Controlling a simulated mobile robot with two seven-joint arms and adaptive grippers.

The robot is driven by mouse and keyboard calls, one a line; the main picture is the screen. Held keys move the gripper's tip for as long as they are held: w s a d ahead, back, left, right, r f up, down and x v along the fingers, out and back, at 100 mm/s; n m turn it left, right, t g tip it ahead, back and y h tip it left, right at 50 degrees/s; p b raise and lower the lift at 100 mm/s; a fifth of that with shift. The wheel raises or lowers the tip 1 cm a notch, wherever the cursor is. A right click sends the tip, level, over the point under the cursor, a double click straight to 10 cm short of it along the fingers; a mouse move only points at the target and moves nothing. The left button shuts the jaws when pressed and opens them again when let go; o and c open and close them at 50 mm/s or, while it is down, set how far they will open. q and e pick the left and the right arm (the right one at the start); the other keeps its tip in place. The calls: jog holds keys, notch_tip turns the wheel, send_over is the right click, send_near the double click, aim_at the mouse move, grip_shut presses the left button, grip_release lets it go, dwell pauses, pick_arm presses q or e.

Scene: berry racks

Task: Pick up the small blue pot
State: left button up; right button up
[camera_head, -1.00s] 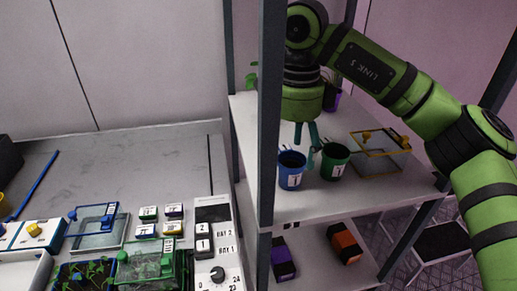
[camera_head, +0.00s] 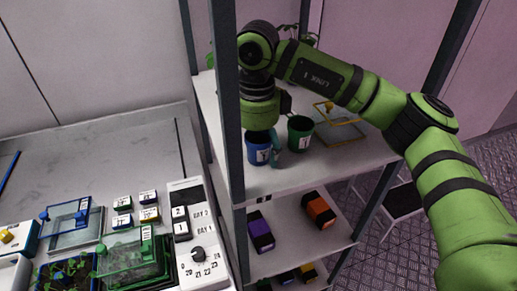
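The small blue pot (camera_head: 257,151) with a white label stands upright on the upper shelf, near its front left. My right gripper (camera_head: 272,145) comes down over it from above. One teal finger shows along the pot's right side. The other finger is hidden by the pot or the gripper body, so I cannot tell whether the gripper is closed on the pot. A green pot (camera_head: 300,136) with a white label stands to the right, beside the gripper. My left gripper is not in view.
The upper shelf (camera_head: 345,156) also holds a yellow-rimmed clear box (camera_head: 338,112) at right and plants behind. A dark rack post (camera_head: 226,120) stands just left of the gripper. Purple (camera_head: 261,232) and orange (camera_head: 319,210) boxes sit on the shelf below.

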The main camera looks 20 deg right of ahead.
jog(key=c, duration=1)
jog(key=shift+c, duration=0.2)
jog(key=shift+r, duration=0.3)
notch_tip(320, 180, up, 4)
jog(key=shift+f+b, duration=0.15)
jog(key=shift+b, duration=0.75)
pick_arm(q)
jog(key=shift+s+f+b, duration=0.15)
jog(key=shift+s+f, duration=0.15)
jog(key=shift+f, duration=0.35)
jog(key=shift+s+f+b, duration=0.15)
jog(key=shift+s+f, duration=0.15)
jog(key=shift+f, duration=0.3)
pick_arm(e)
jog(key=s+d+r, duration=0.6)
jog(key=s+d, duration=0.2)
jog(key=shift+s+d+r, duration=0.15)
jog(key=shift+d+r, duration=0.05)
jog(key=shift+r, duration=0.15)
